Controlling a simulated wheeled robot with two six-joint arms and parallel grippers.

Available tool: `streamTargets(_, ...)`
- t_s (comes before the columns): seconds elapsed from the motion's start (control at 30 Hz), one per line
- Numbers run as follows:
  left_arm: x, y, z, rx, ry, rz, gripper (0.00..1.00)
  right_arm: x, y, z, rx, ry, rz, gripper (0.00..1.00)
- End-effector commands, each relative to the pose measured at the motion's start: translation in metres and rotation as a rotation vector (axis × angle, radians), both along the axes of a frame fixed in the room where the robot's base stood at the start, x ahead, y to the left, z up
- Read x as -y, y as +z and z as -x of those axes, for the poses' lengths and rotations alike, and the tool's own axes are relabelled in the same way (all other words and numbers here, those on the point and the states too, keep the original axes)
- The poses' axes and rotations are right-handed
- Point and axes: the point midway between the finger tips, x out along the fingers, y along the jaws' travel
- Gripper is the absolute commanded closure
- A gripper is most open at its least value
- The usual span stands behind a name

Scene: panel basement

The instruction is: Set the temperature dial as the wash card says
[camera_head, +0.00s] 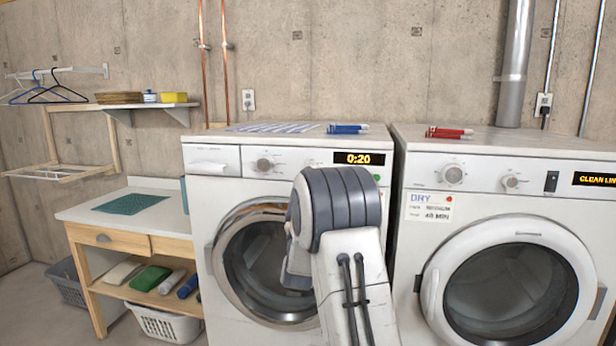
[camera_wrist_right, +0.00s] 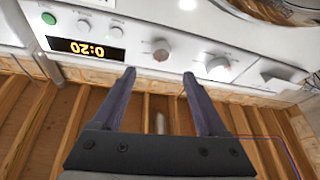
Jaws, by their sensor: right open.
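The washer (camera_head: 232,184) stands left of the dryer, its display (camera_head: 359,158) reading 0:20. Its left dial (camera_head: 265,164) also shows in the right wrist view (camera_wrist_right: 218,68). A second dial (camera_wrist_right: 160,48) lies ahead of and between my right fingertips, apart from them; my arm hides it in the head view. Labels are too small to tell which dial is temperature. My right gripper (camera_wrist_right: 158,76) is open and empty before the panel, hidden behind my arm in the head view. A card (camera_head: 428,207) on the dryer reads DRY, 40 MIN; I see no wash card. My left gripper is out of view.
Smaller knobs (camera_wrist_right: 116,32) and a green button (camera_wrist_right: 48,18) sit along the washer panel. The dryer (camera_head: 410,262) has its own dials (camera_head: 453,174). Blue (camera_head: 347,129) and red (camera_head: 449,133) items lie on top. A bench (camera_head: 75,213) stands left.

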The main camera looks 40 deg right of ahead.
Motion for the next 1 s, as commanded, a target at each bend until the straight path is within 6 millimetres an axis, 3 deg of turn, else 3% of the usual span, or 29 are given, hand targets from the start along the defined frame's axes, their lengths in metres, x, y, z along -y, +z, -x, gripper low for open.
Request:
streamTargets(0.5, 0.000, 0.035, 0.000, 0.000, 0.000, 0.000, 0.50, 0.051, 0.034, -0.060, -0.001, 0.003, -0.001, 0.24)
streamTargets(0.93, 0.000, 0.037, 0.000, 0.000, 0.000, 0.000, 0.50, 0.057, 0.036, -0.067, -0.002, 0.004, -0.002, 0.24)
streamTargets(1.0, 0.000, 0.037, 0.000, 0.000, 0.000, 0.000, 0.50, 0.057, 0.036, -0.066, -0.002, 0.004, -0.002, 0.51)
